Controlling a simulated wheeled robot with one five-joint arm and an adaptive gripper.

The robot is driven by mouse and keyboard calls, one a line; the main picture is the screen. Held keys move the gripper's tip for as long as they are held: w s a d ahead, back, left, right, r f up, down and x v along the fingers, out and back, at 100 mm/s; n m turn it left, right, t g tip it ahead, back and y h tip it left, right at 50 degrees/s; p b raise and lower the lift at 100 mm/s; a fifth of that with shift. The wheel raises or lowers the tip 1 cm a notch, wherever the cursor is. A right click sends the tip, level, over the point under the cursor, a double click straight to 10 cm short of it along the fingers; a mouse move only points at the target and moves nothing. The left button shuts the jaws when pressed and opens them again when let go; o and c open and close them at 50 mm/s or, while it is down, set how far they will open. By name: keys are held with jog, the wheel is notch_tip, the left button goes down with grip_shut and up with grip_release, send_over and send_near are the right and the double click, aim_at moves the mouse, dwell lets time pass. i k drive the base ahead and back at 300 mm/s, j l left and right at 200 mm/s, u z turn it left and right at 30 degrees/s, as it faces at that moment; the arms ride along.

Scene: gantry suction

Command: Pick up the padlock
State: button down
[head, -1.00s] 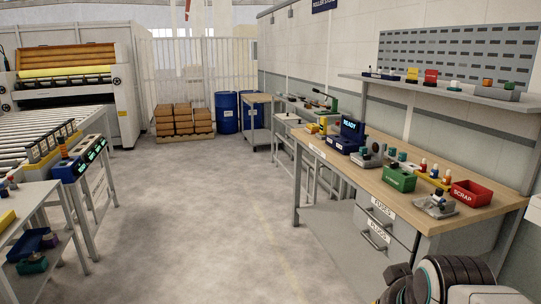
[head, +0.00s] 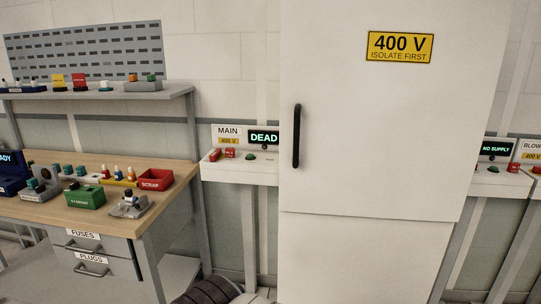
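I cannot pick out a padlock for certain in the head view. Small red pieces (head: 230,153) sit on the ledge of the panel marked MAIN, too small to identify. A red item (head: 79,82) and a yellow item (head: 57,82) stand on the shelf above the workbench; I cannot tell what they are. My gripper is not in view.
A tall white cabinet marked 400 V (head: 375,140) with a black handle fills the centre right. The workbench (head: 125,167) at left holds a green bin (head: 85,198), a red SCRAP bin (head: 155,179) and small parts. A NO SUPPLY display (head: 495,150) is right of the cabinet.

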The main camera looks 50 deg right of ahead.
aim_at(230, 152)
jog(key=z, duration=1.25)
